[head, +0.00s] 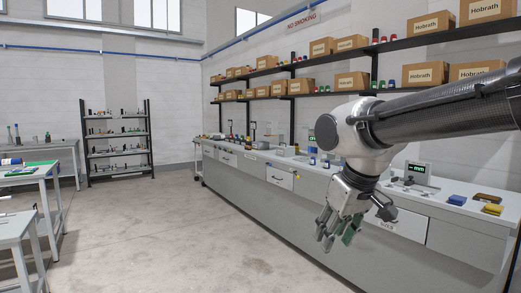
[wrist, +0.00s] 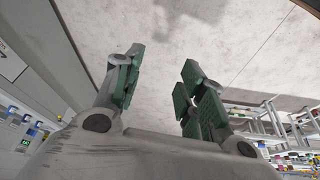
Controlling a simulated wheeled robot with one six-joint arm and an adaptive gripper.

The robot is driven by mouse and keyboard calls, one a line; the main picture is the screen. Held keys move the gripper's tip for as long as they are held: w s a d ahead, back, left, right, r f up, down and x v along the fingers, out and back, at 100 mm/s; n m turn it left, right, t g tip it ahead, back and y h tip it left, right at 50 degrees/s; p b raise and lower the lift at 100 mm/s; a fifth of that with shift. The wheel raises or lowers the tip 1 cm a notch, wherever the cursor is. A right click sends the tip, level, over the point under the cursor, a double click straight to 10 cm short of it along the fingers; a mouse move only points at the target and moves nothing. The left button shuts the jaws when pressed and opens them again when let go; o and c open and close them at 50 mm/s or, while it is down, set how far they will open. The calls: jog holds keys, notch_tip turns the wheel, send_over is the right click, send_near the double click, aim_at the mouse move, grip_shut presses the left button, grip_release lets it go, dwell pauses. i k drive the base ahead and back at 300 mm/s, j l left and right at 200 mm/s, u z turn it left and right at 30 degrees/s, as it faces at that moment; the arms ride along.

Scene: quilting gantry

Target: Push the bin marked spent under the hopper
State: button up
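My gripper (head: 340,234) hangs in front of the long grey counter at the right of the head view, with its fingers pointing down. In the wrist view my gripper (wrist: 160,75) has its green-padded fingers spread apart, with nothing between them and the bare floor beyond. I cannot make out a bin marked spent or a hopper in either view.
The long counter (head: 330,222) has drawers and small items on top. Shelves above hold cardboard boxes (head: 425,74). A black rack (head: 118,155) stands at the back left. Grey tables (head: 30,180) stand at the left. The concrete floor (head: 180,240) between is clear.

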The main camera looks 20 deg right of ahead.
aim_at(262, 145)
jog(key=i+z, duration=0.25)
jog(key=i, duration=5.95)
jog(key=i+j+z, duration=0.1)
jog(key=i+z, duration=0.15)
jog(key=i, duration=0.3)
jog(key=i+j+z, duration=0.15)
jog(key=i+z, duration=0.15)
jog(key=i, duration=0.2)
jog(key=i+j+z, duration=0.2)
jog(key=z, duration=0.2)
jog(key=i+j+z, duration=0.85)
jog(key=j+z, duration=0.3)
jog(key=i+j+z, duration=0.15)
jog(key=j, duration=0.15)
jog(key=j+z, duration=0.15)
jog(key=j, duration=0.1)
